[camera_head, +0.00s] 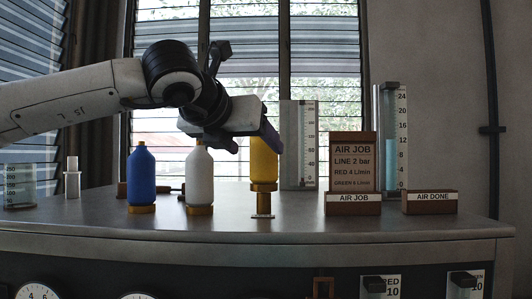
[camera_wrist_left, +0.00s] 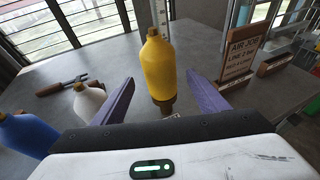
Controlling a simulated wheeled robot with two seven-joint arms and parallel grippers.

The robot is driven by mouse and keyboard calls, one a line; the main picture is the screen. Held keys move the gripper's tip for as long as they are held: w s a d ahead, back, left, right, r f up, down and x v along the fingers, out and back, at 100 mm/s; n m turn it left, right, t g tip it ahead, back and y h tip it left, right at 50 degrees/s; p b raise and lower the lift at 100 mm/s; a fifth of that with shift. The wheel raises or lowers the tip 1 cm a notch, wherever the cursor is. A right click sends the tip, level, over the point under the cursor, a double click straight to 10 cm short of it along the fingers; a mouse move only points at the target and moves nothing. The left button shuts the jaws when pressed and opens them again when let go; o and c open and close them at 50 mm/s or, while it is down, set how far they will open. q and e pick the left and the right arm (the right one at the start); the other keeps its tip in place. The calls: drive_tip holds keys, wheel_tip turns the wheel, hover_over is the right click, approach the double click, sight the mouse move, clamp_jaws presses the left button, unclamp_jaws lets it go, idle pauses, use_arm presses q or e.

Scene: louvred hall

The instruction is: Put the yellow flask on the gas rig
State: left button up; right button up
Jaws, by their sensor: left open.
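The yellow flask (camera_head: 264,166) stands upright, its base at a brass collar (camera_head: 263,187) on top of a short metal post (camera_head: 263,203) with a small foot plate, which looks like the gas rig. My left gripper (camera_head: 250,141) is open at the upper part of the flask and hides its top in the head view. In the left wrist view the yellow flask (camera_wrist_left: 160,68) rises between the two spread purple fingers (camera_wrist_left: 162,100), with a gap on each side. My right gripper is not in view.
A blue flask (camera_head: 142,177) and a white flask (camera_head: 199,178) stand on brass bases to the left. The AIR JOB sign (camera_head: 352,166), AIR DONE block (camera_head: 430,202) and a tall gauge cylinder (camera_head: 388,130) stand to the right. A brown-handled tool (camera_wrist_left: 60,86) lies behind the white flask.

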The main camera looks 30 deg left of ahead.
sight(259, 150)
use_arm(q)
drive_tip(key=shift+x, duration=3.25)
drive_tip(key=shift+b, duration=0.6)
clamp_jaws()
drive_tip(key=shift+r, duration=0.1)
